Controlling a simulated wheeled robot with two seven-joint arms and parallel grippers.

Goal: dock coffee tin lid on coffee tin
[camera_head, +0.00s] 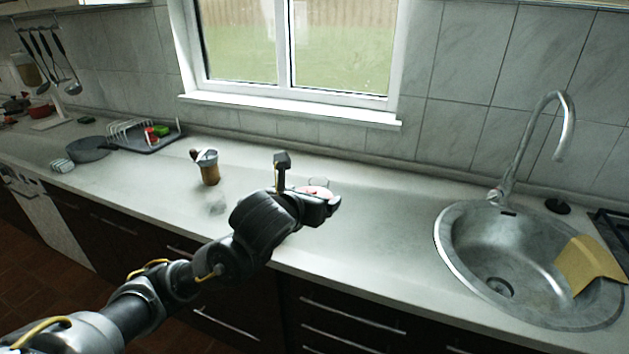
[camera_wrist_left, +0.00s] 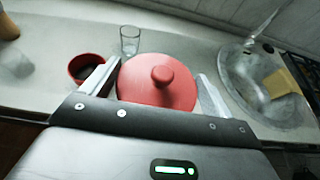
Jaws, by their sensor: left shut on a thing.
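The coffee tin lid (camera_wrist_left: 158,88) is red and round with a knob on top. In the left wrist view it sits between the two fingers of my left gripper (camera_wrist_left: 155,85), which is shut on it. The coffee tin (camera_wrist_left: 85,68) is a red, open-topped can with a dark inside. It stands on the counter left of the lid, partly covered by the left finger. The lid is apart from the tin's mouth. In the head view my left gripper (camera_head: 305,185) is over the counter, and the tin cannot be made out there. My right gripper is not in view.
A clear glass (camera_wrist_left: 130,40) stands behind the lid. A brown utensil holder (camera_head: 210,172) and another faint glass (camera_head: 217,204) stand to the left. The sink (camera_head: 515,270) with a yellow cloth (camera_head: 590,262) is at right. The counter between gripper and sink is clear.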

